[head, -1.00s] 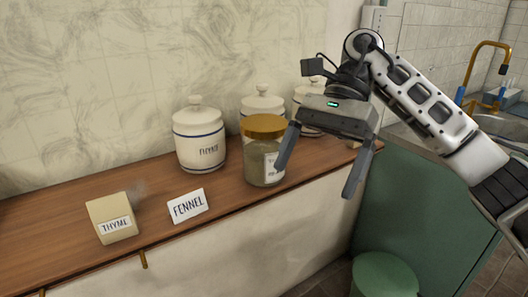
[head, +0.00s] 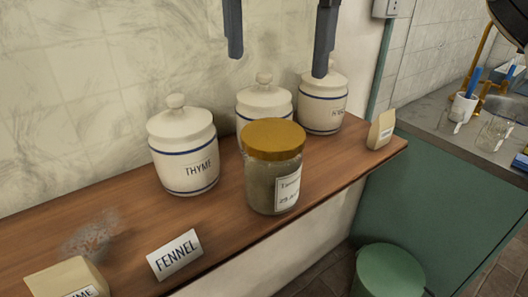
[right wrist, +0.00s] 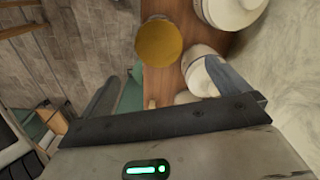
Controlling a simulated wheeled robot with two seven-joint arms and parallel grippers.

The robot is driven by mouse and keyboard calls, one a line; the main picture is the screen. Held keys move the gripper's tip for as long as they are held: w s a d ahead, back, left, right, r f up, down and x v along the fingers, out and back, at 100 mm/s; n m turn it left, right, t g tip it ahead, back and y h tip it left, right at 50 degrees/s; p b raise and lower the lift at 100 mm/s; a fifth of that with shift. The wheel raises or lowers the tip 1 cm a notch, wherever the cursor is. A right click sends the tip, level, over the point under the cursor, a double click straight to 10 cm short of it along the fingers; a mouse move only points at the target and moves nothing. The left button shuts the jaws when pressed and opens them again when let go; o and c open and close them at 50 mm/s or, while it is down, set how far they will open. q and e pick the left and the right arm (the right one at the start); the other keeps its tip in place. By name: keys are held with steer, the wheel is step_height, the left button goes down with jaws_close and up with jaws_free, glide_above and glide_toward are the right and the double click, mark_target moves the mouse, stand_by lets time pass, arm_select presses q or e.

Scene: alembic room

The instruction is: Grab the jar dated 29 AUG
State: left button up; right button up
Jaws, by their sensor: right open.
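A glass jar with a mustard-yellow lid (head: 273,172) stands upright near the front edge of the wooden shelf in the head view. Its white label faces right; the date line looks like 29 AU and is partly turned away. In the right wrist view, the jar's round lid (right wrist: 159,43) shows from above, beyond the fingertips. My right gripper (head: 278,66) is open and empty, its two fingers pointing down above the jar and apart from it. Its fingers also show spread in the right wrist view (right wrist: 161,70). My left gripper is not in view.
White canisters, one marked THYME (head: 185,155), stand behind the jar; the middle one (head: 262,100) is close behind it. A FENNEL card (head: 174,254) and a packet (head: 70,280) are to the left, another packet (head: 381,130) at the shelf's right end. A green bin (head: 390,270) stands below.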

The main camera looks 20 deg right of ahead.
mark_target(272, 133)
steer(key=f, duration=0.9)
steer(key=shift+s+f, duration=0.3)
steer(key=shift+s, duration=0.05)
steer(key=shift+w+f+p, duration=0.15)
steer(key=shift+f+p, duration=0.6)
steer(key=shift+f, duration=1.9)
steer(key=c, duration=1.2)
steer(key=shift+o, duration=0.2)
steer(key=shift+r, duration=0.15)
